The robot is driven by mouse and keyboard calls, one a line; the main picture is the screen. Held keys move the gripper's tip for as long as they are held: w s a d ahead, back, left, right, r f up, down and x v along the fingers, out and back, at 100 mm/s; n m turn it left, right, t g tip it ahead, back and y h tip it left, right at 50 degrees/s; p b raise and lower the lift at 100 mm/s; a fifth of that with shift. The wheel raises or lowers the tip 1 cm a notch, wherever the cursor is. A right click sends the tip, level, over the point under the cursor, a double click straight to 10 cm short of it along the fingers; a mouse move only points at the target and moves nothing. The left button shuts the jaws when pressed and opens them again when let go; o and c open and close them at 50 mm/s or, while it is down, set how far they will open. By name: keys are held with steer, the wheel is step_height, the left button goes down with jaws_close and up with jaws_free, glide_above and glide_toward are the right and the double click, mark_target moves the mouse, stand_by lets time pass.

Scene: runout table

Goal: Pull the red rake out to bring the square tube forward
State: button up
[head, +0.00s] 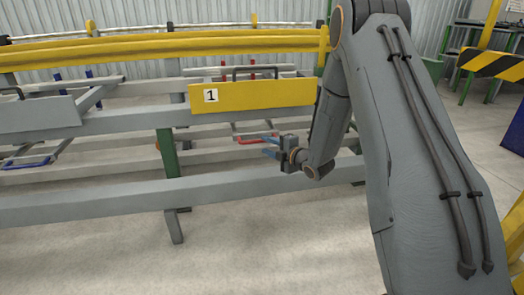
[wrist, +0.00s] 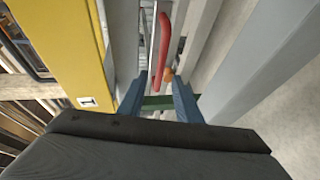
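The red rake's handle bar (head: 256,140) shows below the yellow panel, joined to thin grey rods. Its red upright prongs (head: 251,69) stand behind the panel. A grey bar (head: 243,71) lies just in front of the prongs and looks like the square tube; its ends are partly hidden. My gripper (head: 268,147) is at the right end of the red handle. In the wrist view my gripper (wrist: 158,92) has its blue fingers apart, with the red handle (wrist: 163,50) ahead and its near end between the fingertips. I cannot tell whether they touch.
A yellow panel (head: 252,96) marked 1, with a dark handle on top, is close above my gripper. A long grey lower beam (head: 110,203) runs in front. A blue rake (head: 27,163) is at the left. The floor in front is clear.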

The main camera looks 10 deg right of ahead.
mark_target(260, 141)
steer(key=shift+w+d+b+x, duration=0.15)
steer(key=shift+b+x, duration=0.4)
steer(key=shift+x, duration=0.65)
steer(key=shift+d+b+x, duration=0.2)
steer(key=shift+b+x, duration=0.35)
steer(key=shift+x, duration=0.7)
steer(key=shift+w+d+b+x, duration=0.15)
steer(key=shift+b+x, duration=0.4)
steer(key=shift+x, duration=0.65)
steer(key=shift+c, duration=0.4)
